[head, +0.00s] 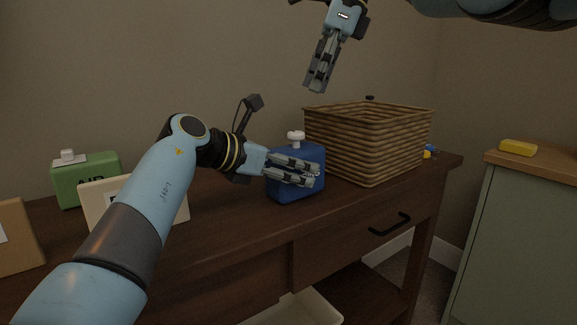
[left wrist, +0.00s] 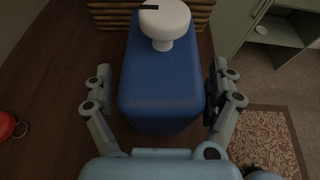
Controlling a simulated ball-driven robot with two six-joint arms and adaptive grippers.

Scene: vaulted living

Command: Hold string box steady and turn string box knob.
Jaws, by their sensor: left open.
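A blue box (head: 287,189) with a white knob (head: 296,138) on top stands upright on the dark wooden table, just left of the wicker basket. I see no lettering on it. My left gripper (head: 314,177) is open, with its fingers at the box. In the left wrist view, the blue box (left wrist: 160,82) stands between the two spread fingers, with a small gap at each side, and its white knob (left wrist: 166,22) carries a dark mark. My right gripper (head: 316,79) hangs in the air above and behind the box, apart from it. Its fingers look close together, but their opening is unclear.
The wicker basket (head: 370,145) stands close to the box's right. A green box (head: 85,184) with a white knob, a cream box (head: 108,205) and a brown box (head: 15,240) stand at the left. A cabinet (head: 520,235) holds a yellow object (head: 518,148).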

